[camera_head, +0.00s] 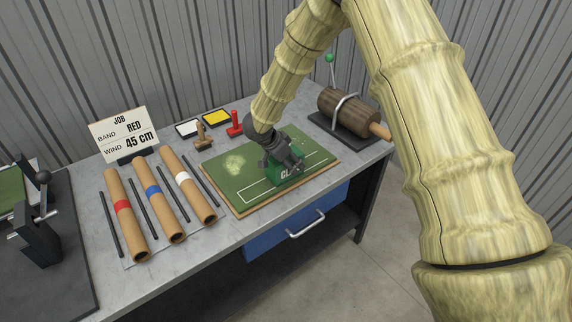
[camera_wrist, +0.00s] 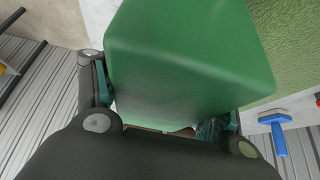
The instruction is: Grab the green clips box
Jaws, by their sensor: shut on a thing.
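The green clips box (camera_head: 289,176) is at the right part of the green turf board on the workbench, with part of its white lettering showing. My gripper (camera_head: 277,160) comes down over it from above and is shut on it. In the wrist view the box (camera_wrist: 185,60) fills the middle, between the two dark fingers of my gripper (camera_wrist: 165,122). My gripper hides the top of the box in the head view. I cannot tell whether its base touches the board.
The turf board (camera_head: 222,184) lies on the grey workbench (camera_head: 185,256). Cardboard tubes with red, blue and white bands (camera_head: 160,190) and dark rods lie at left. A job sign (camera_head: 124,135), stamps and ink pads (camera_head: 216,117) stand behind. A brown roller device (camera_head: 348,112) is at right.

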